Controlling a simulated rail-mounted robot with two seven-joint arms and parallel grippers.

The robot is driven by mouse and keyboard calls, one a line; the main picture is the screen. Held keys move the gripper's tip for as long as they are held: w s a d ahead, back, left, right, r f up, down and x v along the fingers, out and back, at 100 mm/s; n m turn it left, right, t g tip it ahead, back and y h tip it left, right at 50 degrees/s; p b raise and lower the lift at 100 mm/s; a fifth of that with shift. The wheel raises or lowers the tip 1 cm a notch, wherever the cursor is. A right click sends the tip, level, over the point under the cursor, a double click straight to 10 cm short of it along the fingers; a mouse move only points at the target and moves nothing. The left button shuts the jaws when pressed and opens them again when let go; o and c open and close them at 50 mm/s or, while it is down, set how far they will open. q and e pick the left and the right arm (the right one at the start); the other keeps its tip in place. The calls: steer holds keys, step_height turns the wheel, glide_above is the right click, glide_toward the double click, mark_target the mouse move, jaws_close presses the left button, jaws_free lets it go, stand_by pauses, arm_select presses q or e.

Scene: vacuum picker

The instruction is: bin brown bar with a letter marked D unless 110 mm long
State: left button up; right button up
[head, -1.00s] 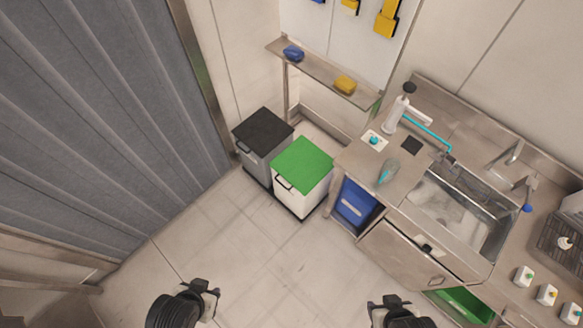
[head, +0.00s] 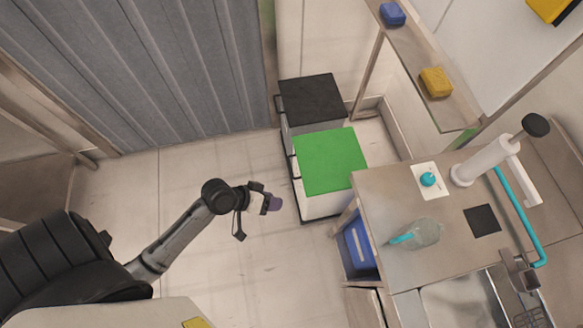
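I see no brown bar and no letter D in the head view. My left gripper (head: 262,201) hangs over the floor, left of the green-lidded bin (head: 331,161). Behind the green-lidded bin stands a grey bin with a black lid (head: 310,99). Both lids look closed. My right gripper is out of view.
The steel counter (head: 405,190) on the right holds a teal knob on a white plate (head: 428,179), a clear bottle (head: 415,236) and a white upright device (head: 486,161) with a cyan tube. A blue crate (head: 357,245) sits below. Floor (head: 235,270) around the gripper is clear.

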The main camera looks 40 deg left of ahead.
arm_select(q)
steer(key=w+a+f+n+t+b, duration=0.2)
steer(key=w+a+f+b, duration=0.1)
steer(key=f+b, duration=0.45)
steer(key=w+a+f+n+t+b, duration=0.2)
steer(key=a+f+n+b, duration=0.1)
steer(key=f+b, duration=0.5)
steer(key=n+t+y+b, duration=0.2)
steer(key=n+t+b, duration=0.35)
steer(key=b, duration=0.75)
glide_toward(290, 166)
steer(key=shift+n+g, duration=0.75)
steer(key=shift+g, duration=0.1)
steer(key=b+x, duration=0.1)
steer(key=x, duration=0.2)
steer(key=b+x, duration=0.1)
steer(key=x, duration=0.2)
steer(key=b+x, duration=0.1)
steer(key=x, duration=0.3)
steer(key=shift+w+r, duration=0.15)
steer(key=shift+r, duration=0.25)
steer(key=shift+c, duration=0.5)
jaws_close()
